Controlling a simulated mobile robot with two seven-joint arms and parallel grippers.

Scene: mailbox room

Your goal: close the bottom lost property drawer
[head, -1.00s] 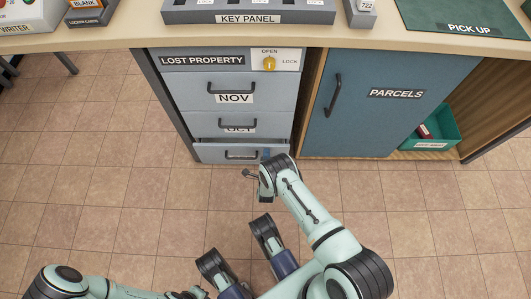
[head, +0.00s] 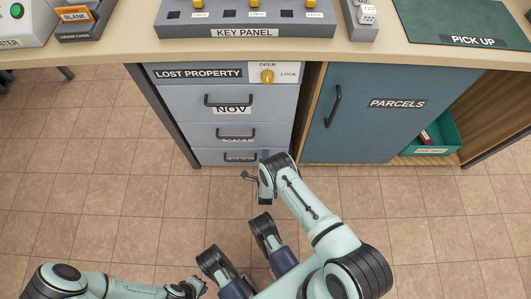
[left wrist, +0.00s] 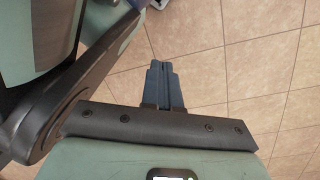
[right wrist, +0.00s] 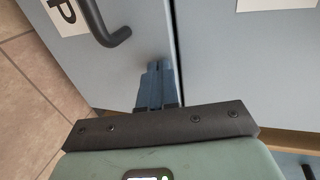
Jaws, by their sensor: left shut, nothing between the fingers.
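The lost property cabinet (head: 180,105) stands under the counter. Its bottom drawer (head: 210,157) is at the floor end of the stack and looks about flush with the drawers above; any small gap is too fine to tell. My right gripper (head: 265,154) is shut and empty, its blue fingertips at the right end of that drawer's front. In the right wrist view the shut fingers (right wrist: 158,70) are at the grey front (right wrist: 130,45), beside the dark handle (right wrist: 105,28), apparently touching. My left gripper (left wrist: 163,75) is shut and empty over the tiled floor.
The counter (head: 110,48) overhangs above, with the key panel (head: 245,32). The tiled floor (head: 100,190) in front is clear.

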